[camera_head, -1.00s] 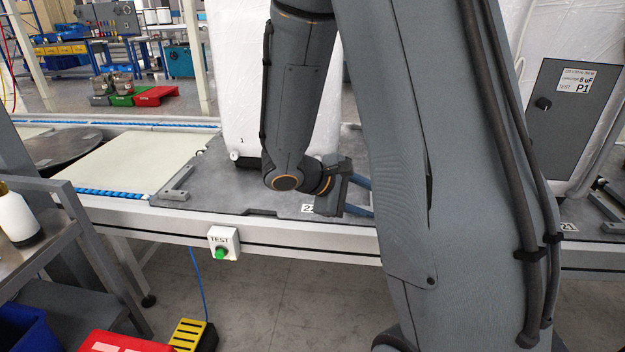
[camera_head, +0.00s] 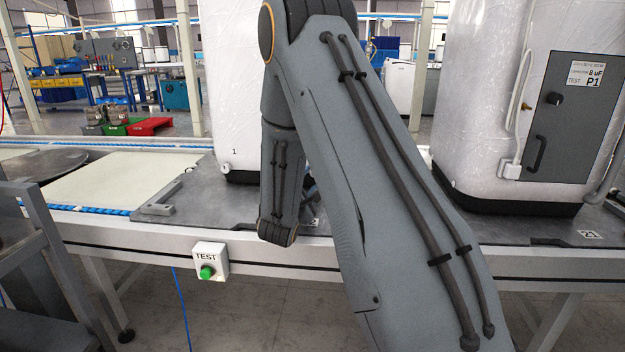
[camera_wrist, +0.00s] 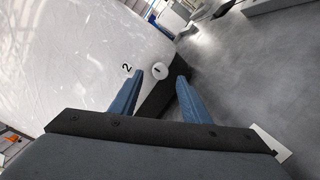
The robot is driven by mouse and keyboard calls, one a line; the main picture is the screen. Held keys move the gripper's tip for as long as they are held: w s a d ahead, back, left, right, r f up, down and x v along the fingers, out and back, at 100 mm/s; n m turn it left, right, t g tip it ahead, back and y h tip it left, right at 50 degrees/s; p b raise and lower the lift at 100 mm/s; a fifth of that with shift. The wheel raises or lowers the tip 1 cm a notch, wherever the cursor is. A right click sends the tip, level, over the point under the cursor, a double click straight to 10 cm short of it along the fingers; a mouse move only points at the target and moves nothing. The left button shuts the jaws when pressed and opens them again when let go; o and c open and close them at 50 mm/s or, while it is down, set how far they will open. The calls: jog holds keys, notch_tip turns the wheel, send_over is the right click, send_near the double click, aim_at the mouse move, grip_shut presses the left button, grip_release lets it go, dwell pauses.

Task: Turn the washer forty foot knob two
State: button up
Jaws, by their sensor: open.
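A white plastic-wrapped washer (camera_head: 234,75) stands on the line behind my arm, and its white side fills the left of the wrist view (camera_wrist: 75,50). A small round white knob (camera_wrist: 159,71) sits low on it near the dark base, beside a printed "2" (camera_wrist: 126,68). My gripper (camera_wrist: 160,77) is open, its two blue fingers pointing at the knob. The knob shows between the fingertips; whether they reach around it I cannot tell. Another low knob (camera_head: 224,167), under a "1", shows in the head view. There my arm hides knob two and most of my gripper.
A second wrapped washer (camera_head: 475,100) with a grey panel (camera_head: 568,115) stands at right. A green TEST button (camera_head: 207,272) is on the line's front edge. A metal bracket (camera_head: 160,198) lies on the plate at left. Grey floor is clear in the wrist view.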

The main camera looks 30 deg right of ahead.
jog(key=shift+x, duration=2)
jog(key=c, duration=0.9)
jog(key=shift+d, duration=0.2)
jog(key=shift+c, duration=0.9)
jog(key=shift+a, duration=0.15)
